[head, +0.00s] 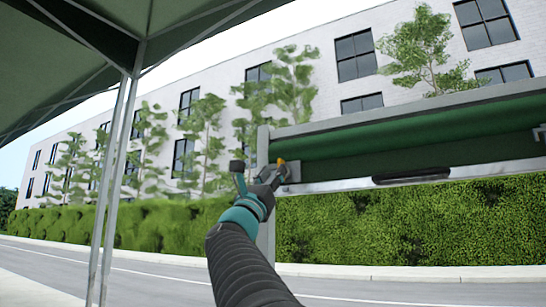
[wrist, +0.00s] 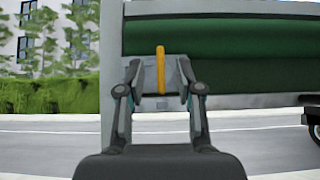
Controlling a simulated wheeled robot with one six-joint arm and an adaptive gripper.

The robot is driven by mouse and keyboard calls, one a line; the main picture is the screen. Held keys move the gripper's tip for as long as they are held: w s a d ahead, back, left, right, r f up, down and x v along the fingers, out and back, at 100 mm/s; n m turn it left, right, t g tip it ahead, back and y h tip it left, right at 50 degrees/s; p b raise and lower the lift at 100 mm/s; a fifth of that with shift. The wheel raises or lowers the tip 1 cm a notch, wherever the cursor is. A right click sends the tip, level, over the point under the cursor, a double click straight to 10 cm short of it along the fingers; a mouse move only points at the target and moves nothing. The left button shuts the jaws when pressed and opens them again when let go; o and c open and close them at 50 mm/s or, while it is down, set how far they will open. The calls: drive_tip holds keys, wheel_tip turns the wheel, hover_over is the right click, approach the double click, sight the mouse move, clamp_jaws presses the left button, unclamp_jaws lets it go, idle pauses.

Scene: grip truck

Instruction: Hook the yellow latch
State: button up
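The yellow latch (wrist: 161,70) is a narrow upright bar on a grey metal plate (wrist: 162,103) at the left end of the truck's green side panel. In the wrist view my gripper (wrist: 158,82) has its two fingers spread, one on each side of the latch, with visible gaps between. How far the fingertips are from the plate is hard to tell. In the head view my gripper (head: 262,178) is at the panel's left corner post, and only a small part of the yellow latch (head: 281,162) shows beside it. The rest is hidden.
The green panel (head: 420,138) in its grey frame reaches to the right. A dark oval part (head: 411,176) sits on the lower rail. A canopy pole (head: 118,180) stands left.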

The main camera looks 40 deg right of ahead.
sight(278, 164)
drive_tip(key=p+x, duration=0.2)
drive_tip(key=x, duration=0.4)
drive_tip(key=shift+d+r, duration=0.2)
drive_tip(key=shift+w, duration=0.1)
